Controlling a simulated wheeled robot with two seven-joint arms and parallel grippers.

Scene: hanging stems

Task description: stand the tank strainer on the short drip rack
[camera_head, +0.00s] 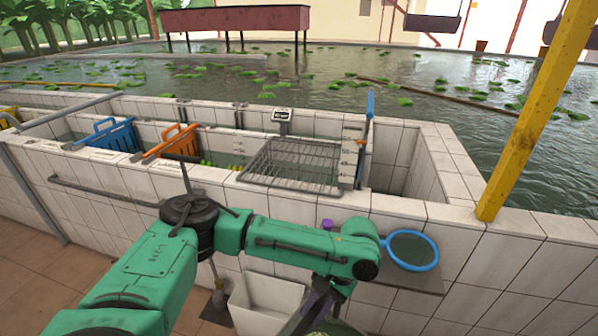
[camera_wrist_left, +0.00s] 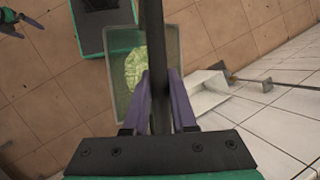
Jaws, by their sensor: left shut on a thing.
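My left gripper (camera_wrist_left: 160,110) is shut on a dark bar-like thing (camera_wrist_left: 157,45), which runs up the middle of the left wrist view. I cannot tell if it is the tank strainer. In the head view the left gripper (camera_head: 318,302) points down in front of the tiled wall, its lower part cut off by the edge. A blue-rimmed round net (camera_head: 412,250) lies on a grey shelf (camera_head: 420,281) right of my wrist. A wire rack (camera_head: 295,163) rests over the tank; I cannot tell if it is the short drip rack. My right gripper (camera_wrist_left: 22,20) appears open in the left wrist view.
A white tub (camera_head: 268,303) stands by the wall under my forearm. A grey tray (camera_wrist_left: 172,50) with a pale green thing (camera_wrist_left: 135,68) is below the left gripper. Blue (camera_head: 112,136) and orange (camera_head: 172,141) baskets sit in the tank. A yellow post (camera_head: 535,110) rises at right.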

